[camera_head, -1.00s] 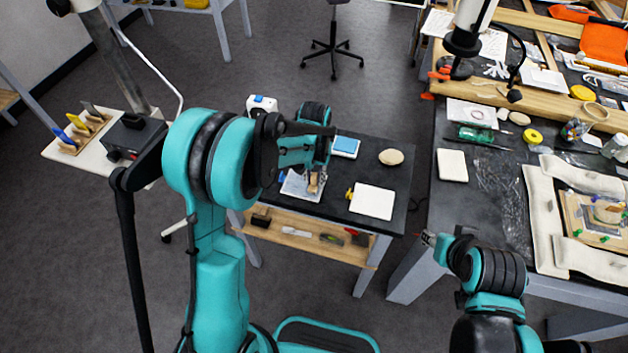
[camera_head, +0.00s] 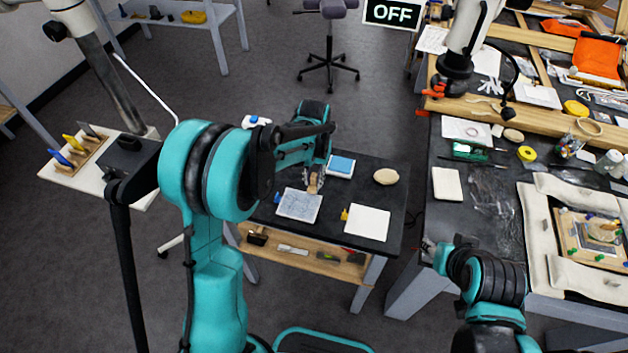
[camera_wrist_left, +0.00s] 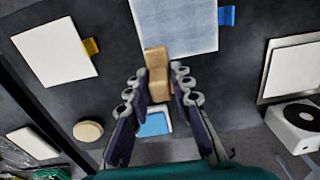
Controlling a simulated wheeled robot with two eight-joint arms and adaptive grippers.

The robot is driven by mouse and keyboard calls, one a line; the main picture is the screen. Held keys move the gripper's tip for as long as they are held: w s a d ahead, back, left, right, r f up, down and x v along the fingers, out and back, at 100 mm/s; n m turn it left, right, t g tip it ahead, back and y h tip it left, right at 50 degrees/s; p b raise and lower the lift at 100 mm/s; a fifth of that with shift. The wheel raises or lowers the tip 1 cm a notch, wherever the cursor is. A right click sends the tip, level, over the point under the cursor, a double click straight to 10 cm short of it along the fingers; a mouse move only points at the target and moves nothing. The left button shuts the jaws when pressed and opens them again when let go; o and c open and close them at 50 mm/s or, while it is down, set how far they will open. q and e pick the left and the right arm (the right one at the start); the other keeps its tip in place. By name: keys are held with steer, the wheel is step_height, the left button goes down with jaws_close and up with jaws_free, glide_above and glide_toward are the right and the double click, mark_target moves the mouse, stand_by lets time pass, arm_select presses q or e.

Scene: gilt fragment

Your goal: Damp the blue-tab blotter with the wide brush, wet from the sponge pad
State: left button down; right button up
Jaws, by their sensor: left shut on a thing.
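The blue-tab blotter (camera_head: 299,205) lies flat on the dark side table, its face mottled grey-blue and darker than the yellow-tab blotter (camera_head: 367,222). It also shows at the top of the left wrist view (camera_wrist_left: 178,25), with its blue tab (camera_wrist_left: 227,16) at the right. My left gripper (camera_head: 314,183) is shut on the wide brush (camera_wrist_left: 157,72), a pale wooden piece that overlaps the blotter's near edge in the wrist view. The bristles are hidden, and I cannot tell contact. The blue sponge pad (camera_head: 341,166) sits in a white tray behind. My right gripper (camera_head: 428,245) is small and unclear.
A round beige disc (camera_head: 386,177) lies right of the sponge. A white device (camera_wrist_left: 300,113) stands at the table's edge. The lower shelf (camera_head: 300,258) holds several tools. The cluttered workbench (camera_head: 450,220) is at the right, across a floor gap.

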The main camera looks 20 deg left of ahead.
arm_select(q)
steer(key=shift+r+p, duration=0.9)
steer(key=shift+r, duration=0.75)
